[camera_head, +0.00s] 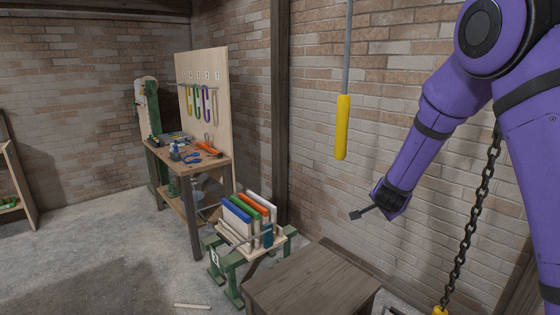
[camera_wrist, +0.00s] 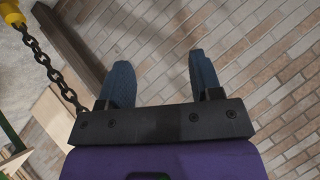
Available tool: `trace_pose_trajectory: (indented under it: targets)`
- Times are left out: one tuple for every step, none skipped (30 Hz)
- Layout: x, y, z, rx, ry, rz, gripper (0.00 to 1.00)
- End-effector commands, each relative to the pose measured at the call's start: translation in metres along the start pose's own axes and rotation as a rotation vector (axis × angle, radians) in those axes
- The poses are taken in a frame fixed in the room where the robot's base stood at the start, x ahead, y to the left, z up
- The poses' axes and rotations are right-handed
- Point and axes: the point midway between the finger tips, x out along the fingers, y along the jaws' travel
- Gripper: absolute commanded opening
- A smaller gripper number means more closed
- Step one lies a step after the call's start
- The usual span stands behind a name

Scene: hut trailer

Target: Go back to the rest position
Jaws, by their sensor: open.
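My gripper (camera_wrist: 159,82) is open and empty in the wrist view, its two blue fingers apart with brick wall behind them. The finger gap is too small to make out in the head view.
A yellow handle (camera_head: 342,128) hangs on a rod left of my arm. A chain (camera_head: 472,222) hangs beneath my arm. The wooden table (camera_head: 312,276) is below. A rack of coloured boards (camera_head: 236,240) and a workbench (camera_head: 186,158) stand left. Floor at left is mostly clear.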

Motion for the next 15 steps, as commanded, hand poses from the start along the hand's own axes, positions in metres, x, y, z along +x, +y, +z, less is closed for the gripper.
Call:
trace_pose_trajectory:
  targets:
    - [-0.018, -0.008, -0.006, -0.019, -0.029, -0.02, 0.59]
    - [-0.028, -0.012, -0.009, -0.032, -0.048, -0.03, 0.59]
    - [-0.041, -0.017, -0.012, -0.052, -0.074, -0.042, 0.59]
    - [-0.052, -0.019, -0.014, -0.068, -0.093, -0.051, 0.59]
    - [-0.062, -0.022, -0.016, -0.085, -0.111, -0.06, 0.59]
    - [-0.075, -0.025, -0.019, -0.107, -0.135, -0.072, 0.59]
    - [-0.086, -0.026, -0.02, -0.123, -0.152, -0.08, 0.59]
    - [-0.096, -0.028, -0.022, -0.142, -0.169, -0.088, 0.59]
    - [-0.11, -0.029, -0.024, -0.167, -0.19, -0.099, 0.59]
    - [-0.121, -0.03, -0.026, -0.186, -0.206, -0.108, 0.59]
    - [-0.132, -0.03, -0.027, -0.205, -0.222, -0.115, 0.59]
    - [-0.146, -0.03, -0.029, -0.233, -0.241, -0.125, 0.59]
    - [-0.157, -0.03, -0.03, -0.253, -0.255, -0.132, 0.59]
    - [-0.167, -0.029, -0.032, -0.274, -0.269, -0.139, 0.59]
    - [-0.181, -0.028, -0.033, -0.302, -0.286, -0.146, 0.59]
